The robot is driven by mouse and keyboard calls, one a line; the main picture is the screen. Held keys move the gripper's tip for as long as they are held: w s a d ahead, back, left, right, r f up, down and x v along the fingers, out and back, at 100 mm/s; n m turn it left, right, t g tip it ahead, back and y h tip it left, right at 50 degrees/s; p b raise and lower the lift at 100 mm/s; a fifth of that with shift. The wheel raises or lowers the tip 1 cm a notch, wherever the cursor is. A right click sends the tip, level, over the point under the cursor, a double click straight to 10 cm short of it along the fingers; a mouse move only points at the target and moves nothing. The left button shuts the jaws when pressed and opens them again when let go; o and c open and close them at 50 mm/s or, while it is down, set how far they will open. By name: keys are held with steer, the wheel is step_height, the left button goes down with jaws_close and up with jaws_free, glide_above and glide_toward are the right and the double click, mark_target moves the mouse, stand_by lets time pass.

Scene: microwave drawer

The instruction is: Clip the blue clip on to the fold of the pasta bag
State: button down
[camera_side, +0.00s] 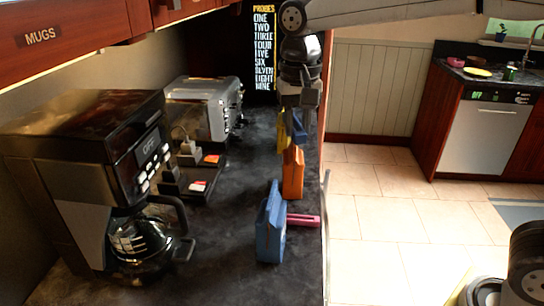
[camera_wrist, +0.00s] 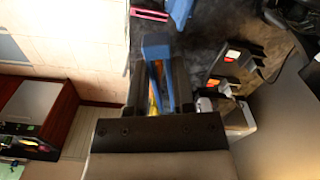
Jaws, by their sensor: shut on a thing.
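My gripper (camera_side: 299,98) points down over the dark counter in the side view and is shut on the blue clip (camera_side: 300,136). In the wrist view the blue clip (camera_wrist: 157,42) sticks out beyond the dark fingers of my gripper (camera_wrist: 158,80). A yellow piece (camera_side: 282,130) shows just left of the clip; I cannot tell whether they touch. An orange bag-like packet (camera_side: 292,175) stands below and nearer the camera. A blue packet (camera_side: 270,230) stands further forward; it is also at the top of the wrist view (camera_wrist: 180,10). I cannot tell which packet is the pasta bag.
A pink bar-shaped item (camera_side: 304,220) lies beside the blue packet near the counter's right edge. A coffee maker (camera_side: 85,130) with a glass jug stands at left, a toaster (camera_side: 203,105) behind it. Bare counter lies left of the packets.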

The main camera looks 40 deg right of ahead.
steer(key=a+m, duration=0.4)
steer(key=a, duration=0.3)
glide_above(268, 207)
steer(key=shift+f, duration=2.55)
steer(key=shift+f, duration=0.2)
steer(key=shift+f, duration=2.95)
steer(key=shift+f, duration=1.55)
